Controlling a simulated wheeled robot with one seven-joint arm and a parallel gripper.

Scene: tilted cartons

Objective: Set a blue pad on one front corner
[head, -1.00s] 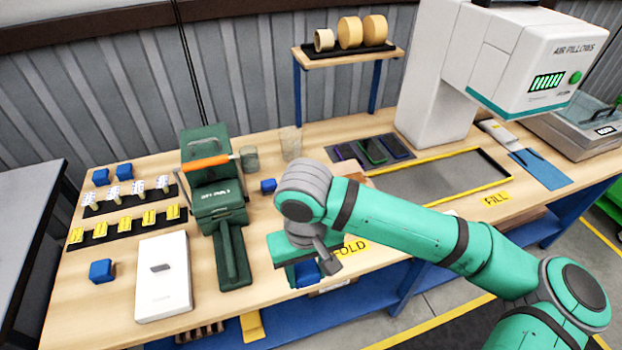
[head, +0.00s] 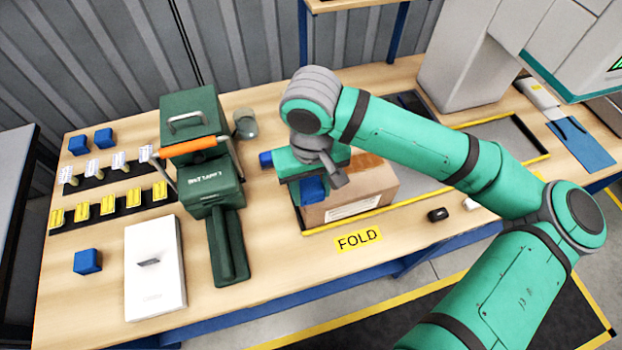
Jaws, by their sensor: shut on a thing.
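My gripper (head: 314,182) is shut on a blue pad (head: 313,190), a small block. My gripper and the pad are at the left front corner of a brown carton (head: 368,190) with tape on top and a white label on its front. I cannot tell whether the pad touches the carton. My gripper and wrist hide the carton's left end. More blue pads lie on the table: two at the back left (head: 79,145) (head: 103,138) and one at the front left (head: 88,261). A blue thing (head: 266,159) shows behind my gripper.
A dark green label machine (head: 205,190) with an orange handle stands left of the carton. A white box (head: 155,268) and racks of yellow tags (head: 108,205) lie further left. A yellow FOLD sign (head: 358,240) marks the front edge. Small dark and white items (head: 437,215) lie right.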

